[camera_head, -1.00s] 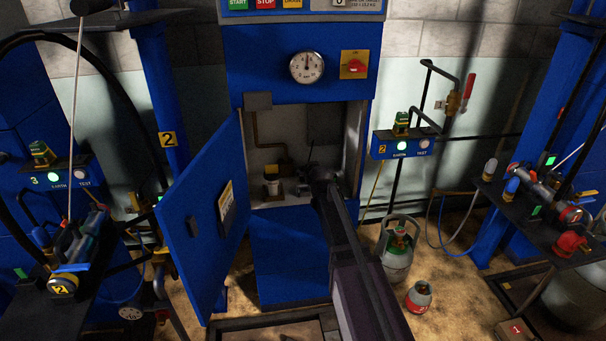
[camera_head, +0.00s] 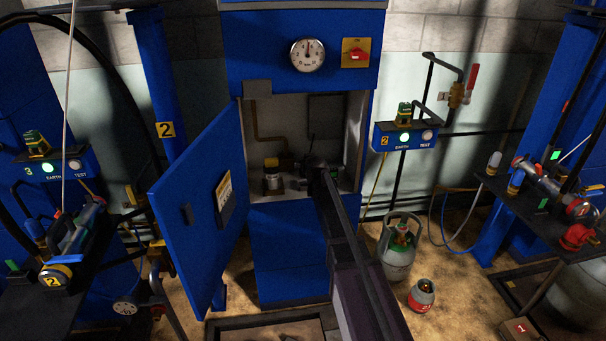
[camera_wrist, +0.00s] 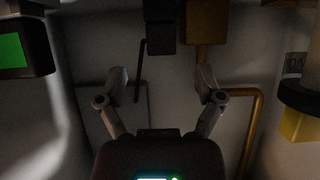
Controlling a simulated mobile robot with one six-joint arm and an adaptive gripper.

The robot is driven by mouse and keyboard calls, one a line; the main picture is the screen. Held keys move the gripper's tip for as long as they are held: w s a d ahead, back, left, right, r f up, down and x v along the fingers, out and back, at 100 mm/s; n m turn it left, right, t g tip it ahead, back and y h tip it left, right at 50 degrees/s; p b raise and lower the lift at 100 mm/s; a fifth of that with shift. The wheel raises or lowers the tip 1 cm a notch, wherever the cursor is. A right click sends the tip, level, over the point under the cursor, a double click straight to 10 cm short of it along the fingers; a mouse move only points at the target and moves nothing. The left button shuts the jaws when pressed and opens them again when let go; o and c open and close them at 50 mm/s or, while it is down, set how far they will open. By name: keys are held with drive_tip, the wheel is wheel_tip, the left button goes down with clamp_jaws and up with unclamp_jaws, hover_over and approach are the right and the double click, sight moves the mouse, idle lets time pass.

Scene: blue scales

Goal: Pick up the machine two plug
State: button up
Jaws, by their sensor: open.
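I cannot single out the machine two plug for sure. A small green-topped fitting (camera_head: 404,113) stands on the blue box marked 2, right of the cabinet. My gripper (camera_head: 311,163) is inside the open blue cabinet, small and dark in the head view. The wrist view shows my gripper (camera_wrist: 162,82) open, its two fingers apart with nothing between them. A dark block (camera_wrist: 161,35) is beyond the fingers at the top middle of the wrist view; I cannot tell what it is.
The blue cabinet door (camera_head: 205,200) hangs open on the left. A jar-like part with a yellow top (camera_head: 271,175) stands inside, left of my gripper. A brown pipe (camera_wrist: 254,125) runs along the cabinet's back wall. A green screen (camera_wrist: 12,50) is left in the wrist view.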

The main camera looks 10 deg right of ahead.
drive_tip(key=shift+w+f, duration=0.1)
drive_tip(key=shift+w, duration=0.05)
drive_tip(key=shift+b+x, duration=1.2)
drive_tip(key=shift+x, duration=1.4)
drive_tip(key=shift+a, duration=0.1)
clamp_jaws()
